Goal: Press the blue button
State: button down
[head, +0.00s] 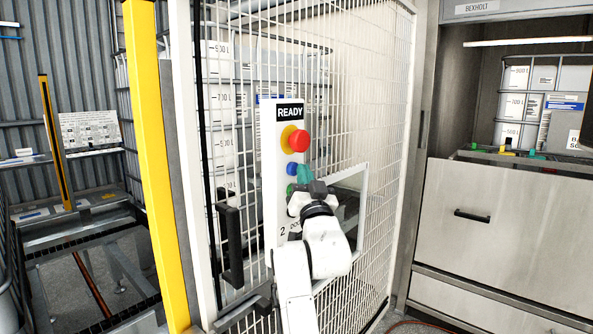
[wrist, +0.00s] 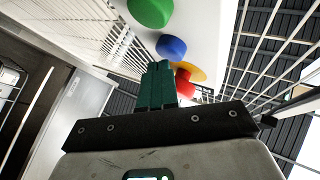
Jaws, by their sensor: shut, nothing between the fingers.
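A white control panel (head: 270,185) with a READY sign stands at the wire mesh. The blue button (head: 292,169) sits on it between the red button (head: 298,141) on its yellow disc and the green button (head: 290,189). In the wrist view the blue button (wrist: 171,46) shows fully, with the green button (wrist: 150,11) above it and the red button (wrist: 184,84) partly behind the fingers. My gripper (head: 304,173) has teal fingers, shut and empty. Its fingertips (wrist: 158,65) appear close to the blue button; I cannot tell whether they touch it.
White mesh (head: 365,120) surrounds the panel, with a black handle (head: 230,245) at its left. A yellow post (head: 156,150) stands further left. A steel cabinet (head: 500,225) with a black handle is at the right. A lower metal frame (head: 90,240) lies at the far left.

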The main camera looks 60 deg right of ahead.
jog(key=shift+s+a, duration=0.1)
jog(key=shift+s, duration=0.25)
jog(key=shift+s+a+p, duration=0.25)
jog(key=shift+s+p, duration=0.05)
jog(key=shift+s, duration=0.65)
jog(key=shift+s+a+p, duration=0.2)
jog(key=shift+s+p, duration=0.05)
jog(key=shift+s, duration=0.75)
jog(key=shift+s+a+p, duration=0.25)
jog(key=shift+s+p, duration=0.05)
jog(key=shift+s, duration=0.65)
jog(key=w+a+f+n+g+y, duration=0.15)
jog(key=a+f+y, duration=0.3)
jog(key=f, duration=0.55)
jog(key=w+a+f+n+g+y, duration=0.1)
jog(key=w+a+f+n+y, duration=0.2)
jog(key=a+f, duration=0.5)
jog(key=a+f+n+g+y, duration=0.25)
jog(key=a+f+y, duration=0.2)
jog(key=f, duration=0.75)
jog(key=s+a+f+n+g+y, duration=0.5)
jog(key=s+a+f+g, duration=0.3)
jog(key=s+a+f, duration=0.8)
jog(key=s+f+y, duration=0.1)
jog(key=s, duration=0.2)
jog(key=shift+a+g, duration=0.4)
